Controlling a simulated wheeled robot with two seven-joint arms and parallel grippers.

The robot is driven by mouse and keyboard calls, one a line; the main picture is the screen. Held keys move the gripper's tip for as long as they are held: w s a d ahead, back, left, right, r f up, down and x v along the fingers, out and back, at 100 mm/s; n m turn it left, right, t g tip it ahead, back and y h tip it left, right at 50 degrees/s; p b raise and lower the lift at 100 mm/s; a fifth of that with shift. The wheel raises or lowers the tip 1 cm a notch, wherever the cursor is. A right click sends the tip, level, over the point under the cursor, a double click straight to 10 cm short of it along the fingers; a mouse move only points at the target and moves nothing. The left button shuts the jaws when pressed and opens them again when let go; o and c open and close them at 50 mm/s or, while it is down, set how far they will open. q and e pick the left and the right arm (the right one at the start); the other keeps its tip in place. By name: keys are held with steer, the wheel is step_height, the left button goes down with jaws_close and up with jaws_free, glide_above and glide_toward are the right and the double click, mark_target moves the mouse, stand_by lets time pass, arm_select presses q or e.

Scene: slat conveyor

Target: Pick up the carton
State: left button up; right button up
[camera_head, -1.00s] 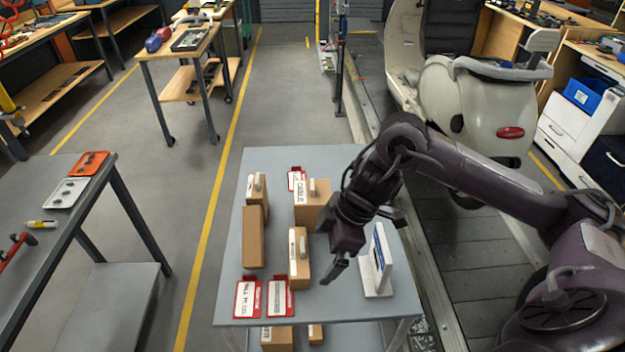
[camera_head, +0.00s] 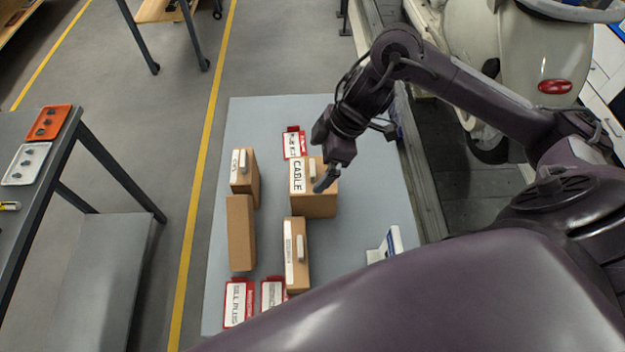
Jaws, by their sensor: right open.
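Several brown cartons stand on a grey table (camera_head: 375,190). One with a label reading CABLE (camera_head: 318,205) stands in the middle. A narrower carton (camera_head: 297,270) stands in front of it, a small carton (camera_head: 248,180) at the back left, and a plain tall carton (camera_head: 240,232) at the left. The picture does not tell which is the task's carton. My right gripper (camera_head: 326,180) is open, with a finger in front of the CABLE carton's top; whether it touches is unclear. Part of that carton's top is hidden. My left gripper is not in view.
Red-and-white label cards (camera_head: 237,303) lie at the table's front left, another (camera_head: 294,144) behind the CABLE carton. A white-and-blue stand (camera_head: 390,245) is at the right. A side table (camera_head: 15,235) stands at the left. My own arm covers the lower right.

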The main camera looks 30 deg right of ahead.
mark_target(314, 167)
steer(key=p+x, duration=0.1)
steer(key=x, duration=0.2)
steer(key=shift+w+a+f, duration=0.1)
steer(key=shift+w+f, duration=0.05)
steer(key=shift+f, duration=0.2)
steer(key=shift+w+f, duration=0.1)
steer(key=shift+f, duration=0.25)
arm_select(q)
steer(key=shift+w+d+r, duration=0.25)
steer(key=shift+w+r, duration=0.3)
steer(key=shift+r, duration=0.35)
arm_select(e)
steer(key=c, duration=1.1)
